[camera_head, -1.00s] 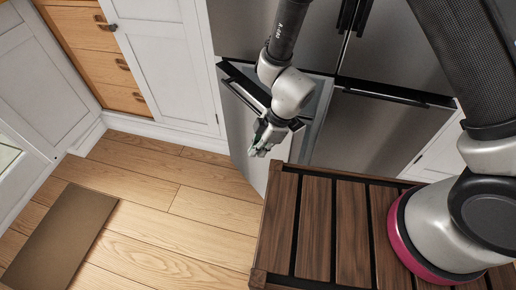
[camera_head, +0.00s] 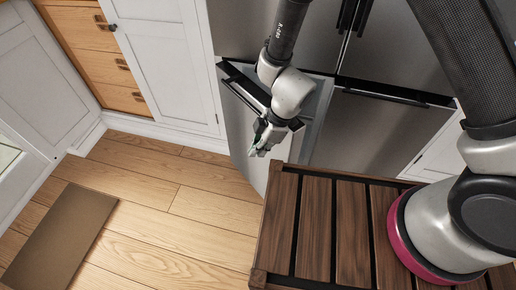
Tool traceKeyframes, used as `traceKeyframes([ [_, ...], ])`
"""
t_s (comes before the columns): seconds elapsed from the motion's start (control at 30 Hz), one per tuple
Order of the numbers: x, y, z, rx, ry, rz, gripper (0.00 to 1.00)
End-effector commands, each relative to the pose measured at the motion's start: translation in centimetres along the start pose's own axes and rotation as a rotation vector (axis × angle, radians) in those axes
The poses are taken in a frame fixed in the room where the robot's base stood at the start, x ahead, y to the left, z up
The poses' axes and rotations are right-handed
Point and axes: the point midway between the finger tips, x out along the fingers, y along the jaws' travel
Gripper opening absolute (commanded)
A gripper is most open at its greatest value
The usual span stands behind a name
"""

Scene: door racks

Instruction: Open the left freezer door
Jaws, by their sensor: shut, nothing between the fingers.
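The left freezer door (camera_head: 238,132) is the lower left door of the steel fridge. It stands swung out from the body, with its dark handle (camera_head: 243,95) along its upper edge. A pale strip of the opening (camera_head: 318,112) shows to the right of my arm. My gripper (camera_head: 256,152) is shut and empty, pointing down in front of the door. My wrist hides part of the door, and I cannot tell whether the fingers touch it.
The right freezer door (camera_head: 385,135) is closed. White cabinets (camera_head: 165,60) stand left of the fridge. The wood floor (camera_head: 170,210) is open, with a brown mat (camera_head: 62,235) at the left.

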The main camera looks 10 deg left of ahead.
Motion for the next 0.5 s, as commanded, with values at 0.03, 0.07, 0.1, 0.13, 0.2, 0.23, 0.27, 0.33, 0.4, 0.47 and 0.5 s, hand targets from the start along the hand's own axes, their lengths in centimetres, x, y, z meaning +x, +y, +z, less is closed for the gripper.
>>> traceKeyframes([
  [0.03, 0.4, 0.6, 0.2, -0.003, -0.005, 0.007, 0.00],
  [0.07, 0.3, 0.6, 0.2, -0.003, -0.005, 0.008, 0.00],
  [0.1, 0.2, 0.6, 0.2, -0.003, -0.005, 0.008, 0.00],
  [0.13, 0.0, 0.6, 0.2, -0.004, -0.005, 0.008, 0.00],
  [0.2, -0.8, 0.5, 0.1, -0.002, -0.003, 0.009, 0.00],
  [0.23, -1.3, 0.5, 0.1, -0.004, -0.003, 0.009, 0.00],
  [0.27, -1.9, 0.5, 0.0, -0.003, -0.002, 0.010, 0.00],
  [0.33, -3.4, 0.3, 0.0, -0.004, 0.000, 0.010, 0.00],
  [0.4, -5.1, 0.2, 0.0, -0.003, 0.001, 0.010, 0.00],
  [0.47, -6.6, 0.1, -0.1, -0.005, 0.002, 0.010, 0.00],
  [0.5, -7.5, 0.0, -0.1, -0.005, 0.001, 0.010, 0.00],
])
